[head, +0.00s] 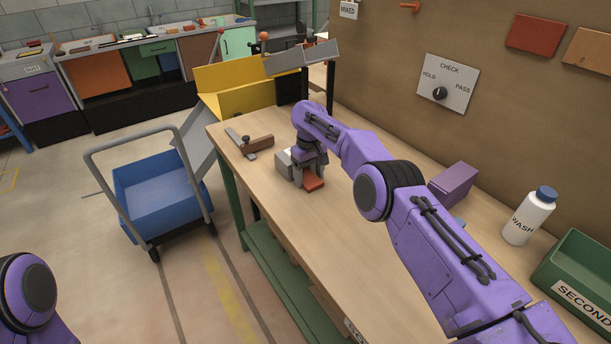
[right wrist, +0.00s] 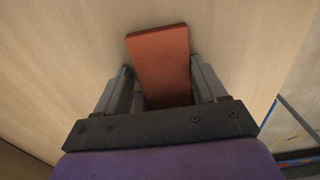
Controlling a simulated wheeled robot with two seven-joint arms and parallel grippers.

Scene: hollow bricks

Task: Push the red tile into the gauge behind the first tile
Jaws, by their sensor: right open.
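The red tile (head: 313,184) lies on the workbench below my right gripper (head: 310,172). In the right wrist view, the red tile (right wrist: 160,58) lies ahead of and partly between the two open fingers of my right gripper (right wrist: 163,85); its near end is hidden by the gripper body. A light grey block (head: 283,163) stands close to the left of the gripper; I cannot tell whether it is the gauge. No first tile can be made out; the gripper hides part of this area. Only a link of my left arm shows at the lower left; its gripper is out of view.
A square-like tool with a brown wooden part (head: 258,144) lies at the bench's left end, near a yellow bin (head: 240,98). A purple block (head: 454,183), a wash bottle (head: 528,216) and a green crate (head: 545,270) stand along the wall side. The bench's (head: 300,235) front strip is clear.

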